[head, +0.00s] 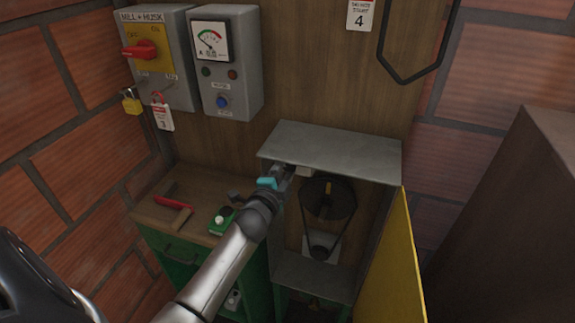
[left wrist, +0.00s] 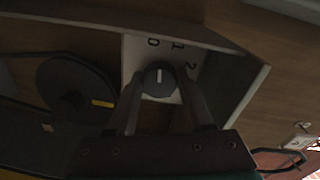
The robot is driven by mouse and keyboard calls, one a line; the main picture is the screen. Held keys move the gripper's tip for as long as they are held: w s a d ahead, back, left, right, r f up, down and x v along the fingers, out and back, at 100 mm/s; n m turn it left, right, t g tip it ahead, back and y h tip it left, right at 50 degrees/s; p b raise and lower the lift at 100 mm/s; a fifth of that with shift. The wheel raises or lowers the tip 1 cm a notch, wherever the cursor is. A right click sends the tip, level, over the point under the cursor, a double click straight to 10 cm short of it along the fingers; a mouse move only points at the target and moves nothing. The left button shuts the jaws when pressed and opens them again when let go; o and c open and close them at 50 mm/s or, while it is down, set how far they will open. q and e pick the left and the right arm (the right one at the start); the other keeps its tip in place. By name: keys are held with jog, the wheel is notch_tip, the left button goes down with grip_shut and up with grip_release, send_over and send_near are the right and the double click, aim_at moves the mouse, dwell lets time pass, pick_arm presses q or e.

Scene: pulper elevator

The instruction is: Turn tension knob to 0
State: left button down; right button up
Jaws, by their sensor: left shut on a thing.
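The tension knob (left wrist: 158,80) is dark and round with a white pointer line, on a pale plate (left wrist: 134,52) marked 0, 1 and 2. The pointer stands nearly straight up in the left wrist view, close to the 0 mark. My left gripper (head: 285,177) reaches into the open cabinet (head: 335,150) at its upper left, under the top. Its fingers lie on both sides of the knob and are shut on it. In the head view my gripper and the cabinet's edge hide the knob. My right gripper is not in view.
Inside the cabinet, a dark pulley (head: 327,200) with a belt sits just right of my gripper. The yellow door (head: 398,265) stands open at right. A wooden bench (head: 150,212) with tools is at left. Switch boxes (head: 232,65) hang on the wall above.

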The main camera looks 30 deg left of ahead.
pick_arm(q)
jog(key=shift+n, duration=1.5)
jog(key=shift+f, duration=0.1)
jog(key=shift+c, duration=1.5)
grip_release()
jog(key=shift+s, duration=0.15)
jog(key=v, duration=1.5)
jog(key=shift+a, duration=0.1)
